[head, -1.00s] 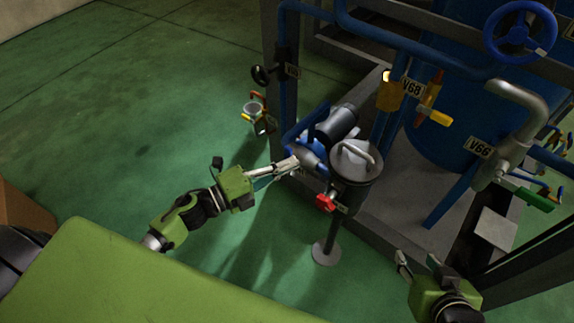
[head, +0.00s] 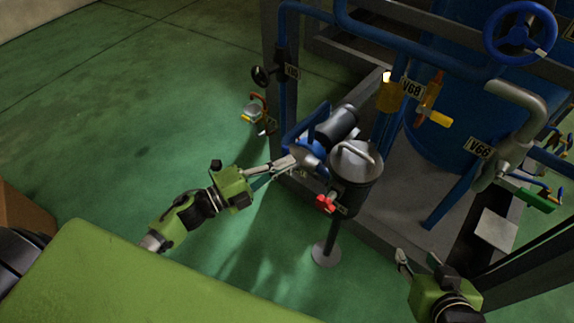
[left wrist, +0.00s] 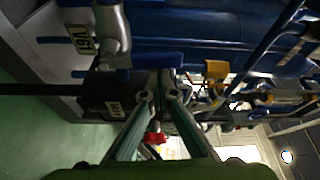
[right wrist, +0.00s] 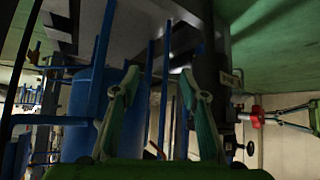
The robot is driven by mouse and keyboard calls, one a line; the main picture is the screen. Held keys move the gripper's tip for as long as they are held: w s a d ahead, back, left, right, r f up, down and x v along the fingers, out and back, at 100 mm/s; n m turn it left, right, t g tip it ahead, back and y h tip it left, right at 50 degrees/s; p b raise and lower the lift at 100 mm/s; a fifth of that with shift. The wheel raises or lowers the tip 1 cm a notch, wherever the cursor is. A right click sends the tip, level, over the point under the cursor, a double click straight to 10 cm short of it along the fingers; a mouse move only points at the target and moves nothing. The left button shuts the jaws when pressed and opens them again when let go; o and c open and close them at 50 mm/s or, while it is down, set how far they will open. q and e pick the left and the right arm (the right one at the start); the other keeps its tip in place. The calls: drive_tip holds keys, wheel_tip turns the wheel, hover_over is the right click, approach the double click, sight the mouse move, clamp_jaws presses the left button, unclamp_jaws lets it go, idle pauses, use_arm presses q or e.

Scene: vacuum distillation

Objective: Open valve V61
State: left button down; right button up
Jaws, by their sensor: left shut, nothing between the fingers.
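The V61 tag (left wrist: 78,40) shows at the upper left of the left wrist view, beside a grey valve body (left wrist: 112,28). A blue lever-like part (left wrist: 150,60) runs to the right below that body, just beyond my fingertips. I cannot tell how far the valve is turned. My left gripper (head: 291,163) is shut and empty beside the blue pump at the frame's corner; its fingers (left wrist: 157,88) also show in the left wrist view. Whether they touch the lever is unclear. My right gripper (head: 417,257) is open and empty at the lower right, as the right wrist view shows (right wrist: 158,75).
A dark pot (head: 353,180) with a metal lid and a red handle (head: 326,204) stands right of my left gripper. Valves V68 (head: 412,88) and V66 (head: 479,147) sit further right. A black handwheel (head: 260,76) is behind. Green floor is open at left.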

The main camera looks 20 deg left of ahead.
use_arm(q)
drive_tip(key=a+n, duration=0.1)
drive_tip(key=n, duration=0.1)
drive_tip(key=w+a+n+t, duration=0.1)
drive_tip(key=n, duration=0.1)
drive_tip(key=shift+a+f+t, duration=0.1)
drive_tip(key=shift+a+t, duration=0.15)
drive_tip(key=shift+t, duration=0.05)
drive_tip(key=w+a+f+n+t+y+b, duration=0.1)
drive_tip(key=a+f+n+t+y, duration=0.3)
drive_tip(key=n, duration=1.3)
drive_tip(key=shift+w+a+f+t+y+b, duration=0.35)
drive_tip(key=shift+a+f+t+b, duration=0.1)
drive_tip(key=shift+f, duration=0.25)
use_arm(e)
drive_tip(key=w+a+r+t+y, duration=0.1)
drive_tip(key=w+a+r+t, duration=0.1)
drive_tip(key=w+r+t, duration=0.3)
drive_tip(key=shift+w+a+r, duration=0.4)
drive_tip(key=shift+w+r, duration=0.3)
drive_tip(key=shift+r, duration=0.85)
use_arm(q)
drive_tip(key=shift+f, duration=0.15)
